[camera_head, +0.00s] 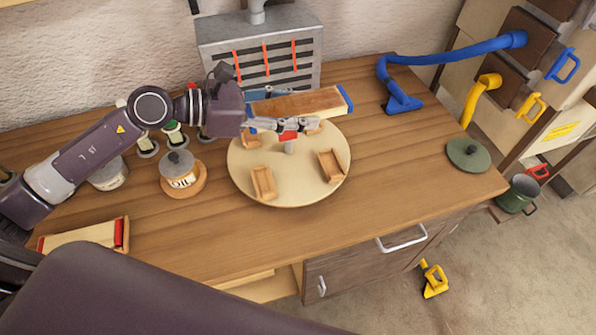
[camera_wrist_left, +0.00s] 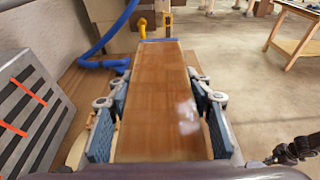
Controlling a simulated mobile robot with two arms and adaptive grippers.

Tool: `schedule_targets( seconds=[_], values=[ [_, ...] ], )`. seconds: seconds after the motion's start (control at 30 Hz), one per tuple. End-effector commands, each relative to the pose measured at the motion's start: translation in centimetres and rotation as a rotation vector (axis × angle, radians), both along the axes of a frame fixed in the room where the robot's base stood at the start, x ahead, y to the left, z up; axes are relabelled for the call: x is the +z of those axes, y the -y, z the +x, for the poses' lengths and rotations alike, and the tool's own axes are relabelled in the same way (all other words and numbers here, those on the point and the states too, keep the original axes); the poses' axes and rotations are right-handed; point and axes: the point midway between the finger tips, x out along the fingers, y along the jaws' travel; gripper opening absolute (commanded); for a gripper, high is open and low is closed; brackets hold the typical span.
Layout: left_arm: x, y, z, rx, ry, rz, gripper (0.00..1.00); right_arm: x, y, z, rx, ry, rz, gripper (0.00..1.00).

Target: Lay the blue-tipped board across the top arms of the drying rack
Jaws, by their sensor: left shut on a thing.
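The blue-tipped board (camera_head: 300,103) is a flat brown plank with blue ends, held above the round wooden disc on the table. My left gripper (camera_head: 283,125) is shut on it. In the left wrist view the board (camera_wrist_left: 160,95) lies between the two blue-grey finger pads, its far blue end pointing away. My left gripper (camera_wrist_left: 160,130) grips it by its long sides. I cannot make out for certain a drying rack with top arms. A dark jointed part (camera_wrist_left: 294,150) at the right of the left wrist view may be my right gripper; its fingers are unclear.
The round disc (camera_head: 290,190) carries small wooden cradles. A grey slotted box (camera_head: 262,45) with orange strips stands behind. A blue hose (camera_head: 440,60) lies to the right, near a green lid (camera_head: 468,154). A red-ended board (camera_head: 90,236) and jars are on the left. The table's front right is clear.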

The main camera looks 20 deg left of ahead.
Motion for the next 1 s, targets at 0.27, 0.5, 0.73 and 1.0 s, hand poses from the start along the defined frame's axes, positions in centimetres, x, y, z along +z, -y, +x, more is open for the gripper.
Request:
schedule_targets(
  seconds=[0.27, 0.5, 0.73, 1.0],
  values=[
    [-0.3, 0.0, 0.0, 0.000, -0.002, -0.001, 0.20, 0.1, 0.0, 0.0, 0.000, 0.000, 0.000, 0.00],
    [-5.3, 0.0, 0.0, 0.003, -0.009, -0.007, 0.20, 0.8, 0.0, 0.0, 0.000, 0.000, 0.000, 0.00],
    [-11.4, 0.1, 0.0, 0.004, -0.006, -0.005, 0.20, 1.2, 0.0, 0.0, 0.000, 0.000, 0.000, 0.00],
    [-15.1, 0.0, 0.0, 0.000, 0.000, -0.001, 0.20, 1.3, 0.0, 0.0, 0.000, 0.000, 0.000, 0.00]
  ],
)
